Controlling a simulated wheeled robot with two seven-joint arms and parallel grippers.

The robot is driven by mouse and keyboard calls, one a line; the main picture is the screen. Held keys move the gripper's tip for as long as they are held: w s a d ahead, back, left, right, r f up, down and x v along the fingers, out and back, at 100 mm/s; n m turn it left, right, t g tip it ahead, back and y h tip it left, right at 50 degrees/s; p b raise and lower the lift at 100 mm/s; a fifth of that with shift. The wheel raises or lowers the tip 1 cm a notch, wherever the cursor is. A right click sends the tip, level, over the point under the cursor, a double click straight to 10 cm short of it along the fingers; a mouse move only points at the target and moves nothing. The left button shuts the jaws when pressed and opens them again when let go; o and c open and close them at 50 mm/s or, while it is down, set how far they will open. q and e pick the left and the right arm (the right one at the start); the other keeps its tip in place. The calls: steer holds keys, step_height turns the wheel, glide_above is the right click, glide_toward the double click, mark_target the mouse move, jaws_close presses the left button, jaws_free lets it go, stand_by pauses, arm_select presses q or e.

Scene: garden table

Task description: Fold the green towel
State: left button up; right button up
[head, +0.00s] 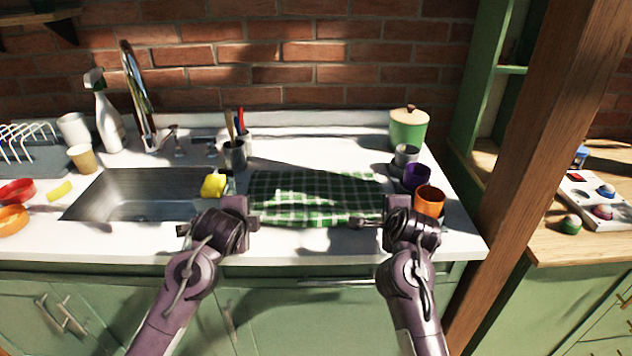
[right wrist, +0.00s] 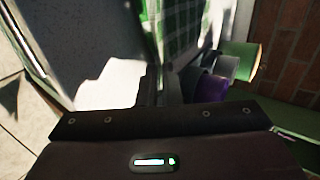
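The green and white checked towel (head: 310,190) lies spread on the white counter to the right of the sink, with some folds across it. My left gripper (head: 254,221) is at the towel's front left corner. My right gripper (head: 356,221) is at its front right part, with the fingers pointing left over the front edge. Whether either gripper holds cloth is not clear. In the right wrist view the towel (right wrist: 180,25) shows at the top, beyond the dark fingers (right wrist: 167,88), and the gap between them is hard to make out.
An orange cup (head: 429,200), a purple cup (head: 416,175) and a grey cup (head: 405,154) stand close to the right of the towel. A green lidded pot (head: 408,128) is behind them. A utensil holder (head: 234,155) stands behind.

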arm_select(q)
steer(key=o, duration=0.7)
arm_select(e)
steer(key=o, duration=0.7)
arm_select(q)
steer(key=shift+o, duration=0.2)
steer(key=shift+r, duration=0.1)
arm_select(e)
steer(key=shift+r, duration=0.1)
arm_select(q)
steer(key=shift+s+r, duration=0.15)
steer(key=shift+r, duration=0.2)
arm_select(e)
steer(key=shift+s+r, duration=0.15)
steer(key=shift+r, duration=0.15)
arm_select(q)
steer(key=s+r, duration=0.5)
steer(key=r, duration=0.3)
steer(key=shift+s, duration=0.4)
arm_select(e)
steer(key=s+r, duration=0.4)
steer(key=r, duration=0.1)
steer(key=s+r, duration=0.2)
steer(key=r, duration=0.1)
steer(key=shift+r, duration=0.1)
